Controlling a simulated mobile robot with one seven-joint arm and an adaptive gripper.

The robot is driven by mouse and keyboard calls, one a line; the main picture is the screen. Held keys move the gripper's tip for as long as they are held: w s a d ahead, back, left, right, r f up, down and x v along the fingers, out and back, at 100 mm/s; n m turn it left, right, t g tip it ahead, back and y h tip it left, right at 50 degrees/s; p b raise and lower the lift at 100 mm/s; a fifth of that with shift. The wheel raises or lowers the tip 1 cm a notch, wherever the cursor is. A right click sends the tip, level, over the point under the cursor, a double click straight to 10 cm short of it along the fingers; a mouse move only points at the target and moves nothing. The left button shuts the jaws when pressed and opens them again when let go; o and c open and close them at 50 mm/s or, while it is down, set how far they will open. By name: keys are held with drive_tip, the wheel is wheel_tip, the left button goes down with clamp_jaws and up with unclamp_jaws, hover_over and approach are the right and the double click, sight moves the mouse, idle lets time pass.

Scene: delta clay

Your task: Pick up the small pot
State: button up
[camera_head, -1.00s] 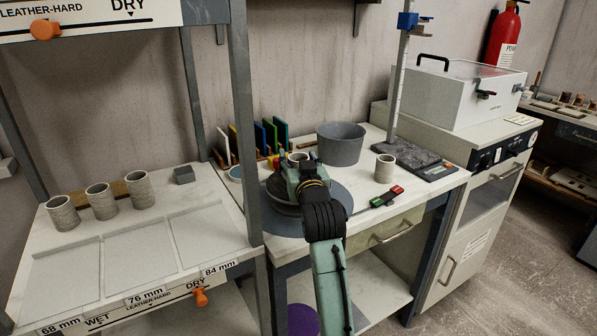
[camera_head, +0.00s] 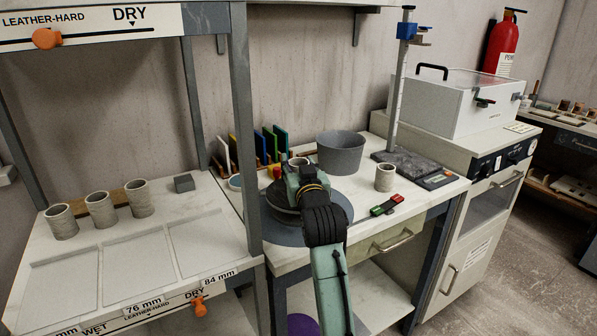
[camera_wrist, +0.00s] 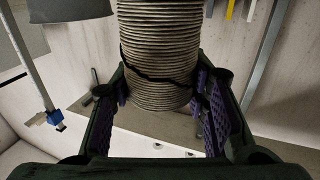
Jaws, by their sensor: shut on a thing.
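A small ribbed grey clay pot (camera_wrist: 158,45) fills the top middle of the wrist view. A dark, jagged line runs across its wall. My gripper (camera_wrist: 160,98) is shut on this pot, with one purple-padded finger on each side. In the head view my gripper (camera_head: 300,176) is above the round grey wheel (camera_head: 342,205), and only the pot's rim (camera_head: 298,161) shows. The gripper hides the rest of the pot there, and I cannot tell whether it touches the wheel. Another small pot (camera_head: 384,178) stands upright on the bench to the right.
Several similar pots (camera_head: 101,211) stand on the left shelf. A grey tub (camera_head: 341,155) and coloured upright boards (camera_head: 268,143) are behind my gripper. A shelf post (camera_head: 243,130) rises close on the left.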

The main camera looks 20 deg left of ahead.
drive_tip(key=shift+s+d+r+b, duration=0.1)
drive_tip(key=shift+s+r+b, duration=0.2)
drive_tip(key=shift+r, duration=0.3)
drive_tip(key=shift+s+r+b, duration=0.25)
drive_tip(key=shift+r, duration=0.35)
drive_tip(key=s+d+r+b, duration=0.1)
drive_tip(key=s+d+b, duration=0.1)
drive_tip(key=s, duration=1.2)
drive_tip(key=shift+s+d+r+b, duration=0.25)
drive_tip(key=shift+d+r+b, duration=0.05)
drive_tip(key=shift+d, duration=0.6)
drive_tip(key=shift+f, duration=0.1)
